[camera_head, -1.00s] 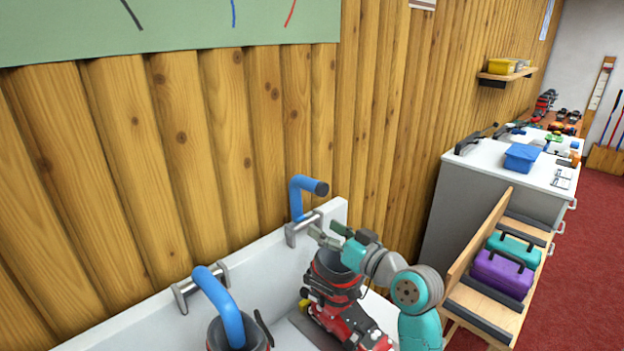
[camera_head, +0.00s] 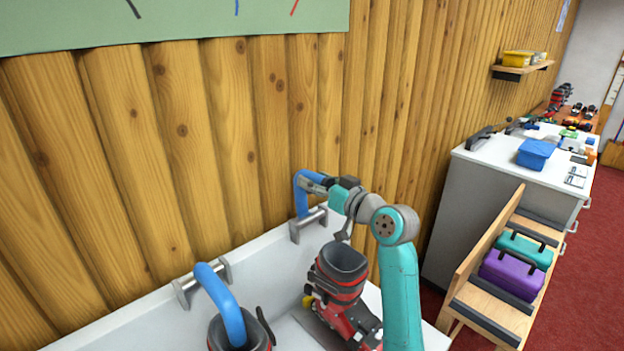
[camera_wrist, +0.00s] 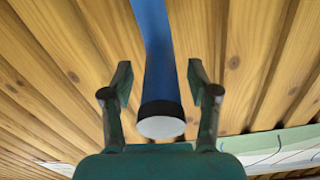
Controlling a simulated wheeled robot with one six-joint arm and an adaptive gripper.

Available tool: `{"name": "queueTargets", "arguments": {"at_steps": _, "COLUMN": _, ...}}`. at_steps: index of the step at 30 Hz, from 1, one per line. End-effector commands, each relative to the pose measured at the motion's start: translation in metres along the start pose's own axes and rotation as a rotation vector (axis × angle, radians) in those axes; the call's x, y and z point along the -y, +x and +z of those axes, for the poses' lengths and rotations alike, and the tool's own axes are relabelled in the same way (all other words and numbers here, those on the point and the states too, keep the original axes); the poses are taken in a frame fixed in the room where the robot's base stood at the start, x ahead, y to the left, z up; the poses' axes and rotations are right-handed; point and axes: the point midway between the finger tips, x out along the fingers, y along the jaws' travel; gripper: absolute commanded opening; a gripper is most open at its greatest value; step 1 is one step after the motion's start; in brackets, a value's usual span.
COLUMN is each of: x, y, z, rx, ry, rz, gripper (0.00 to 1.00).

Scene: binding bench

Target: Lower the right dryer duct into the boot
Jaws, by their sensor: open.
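The right dryer duct (camera_head: 301,204) is a blue bent tube rising from a metal bracket on the back panel; its upper end is partly hidden by my gripper (camera_head: 313,182). In the wrist view the duct (camera_wrist: 156,55) runs between my two open fingers, with a gap on each side. Its dark-collared end with a pale face (camera_wrist: 162,120) points toward the camera. The right boot (camera_head: 345,280), red and black with a dark open top, stands below and to the right of the duct, apart from it.
The left dryer duct (camera_head: 222,298) bends down into the left boot (camera_head: 262,335). The white back panel (camera_head: 262,245) and the plank wall (camera_head: 240,130) lie close behind my gripper. A wooden rack (camera_head: 500,300) with purple and teal cases stands at the right.

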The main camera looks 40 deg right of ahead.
Motion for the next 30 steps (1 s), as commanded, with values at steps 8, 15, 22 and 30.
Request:
{"name": "queueTargets", "arguments": {"at_steps": 8, "x": 0.0000, "y": 0.0149, "z": -0.0003, "rx": -0.001, "ry": -0.001, "rz": 0.001, "gripper": 0.60}}
{"name": "queueTargets", "arguments": {"at_steps": 15, "x": 0.0000, "y": 0.0150, "z": -0.0003, "rx": -0.001, "ry": -0.001, "rz": 0.001, "gripper": 0.55}}
{"name": "queueTargets", "arguments": {"at_steps": 22, "x": 0.0000, "y": 0.0149, "z": -0.0003, "rx": -0.001, "ry": 0.000, "rz": 0.001, "gripper": 0.00}}
{"name": "queueTargets", "arguments": {"at_steps": 30, "x": 0.0000, "y": 0.0136, "z": 0.0002, "rx": -0.009, "ry": 0.000, "rz": -0.001, "gripper": 0.00}}
